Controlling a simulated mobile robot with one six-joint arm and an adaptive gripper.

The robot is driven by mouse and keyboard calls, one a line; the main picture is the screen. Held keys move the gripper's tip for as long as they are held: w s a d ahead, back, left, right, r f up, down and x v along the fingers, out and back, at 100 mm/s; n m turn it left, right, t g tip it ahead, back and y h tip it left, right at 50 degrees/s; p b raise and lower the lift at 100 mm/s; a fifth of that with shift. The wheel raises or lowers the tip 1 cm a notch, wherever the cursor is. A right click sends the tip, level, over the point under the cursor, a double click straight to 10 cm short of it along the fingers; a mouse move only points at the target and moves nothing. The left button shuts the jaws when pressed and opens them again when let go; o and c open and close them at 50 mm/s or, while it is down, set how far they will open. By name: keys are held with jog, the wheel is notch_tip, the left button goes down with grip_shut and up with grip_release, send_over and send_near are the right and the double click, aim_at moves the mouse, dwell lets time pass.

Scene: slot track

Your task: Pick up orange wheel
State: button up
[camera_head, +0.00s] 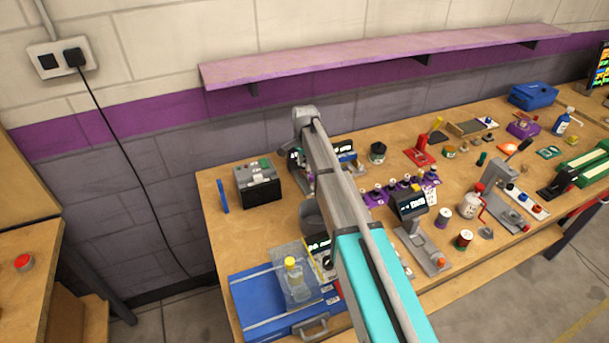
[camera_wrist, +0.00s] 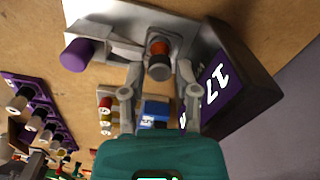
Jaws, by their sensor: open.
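In the wrist view an orange wheel (camera_wrist: 160,46) with a dark grey end cap sits on a pale metal bracket (camera_wrist: 115,25). My gripper (camera_wrist: 159,70) is open. Its two fingers reach toward the wheel, one to each side of it, with the wheel between the fingertips. I cannot tell whether either finger touches it.
A purple cylinder (camera_wrist: 77,55) sits at the bracket's left end. A blue block (camera_wrist: 154,112) lies below. In the head view, several tools crowd the bench (camera_head: 235,222).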

jog(key=shift+f+b, duration=0.35)
jog(key=shift+f, duration=0.25)
grip_shut()
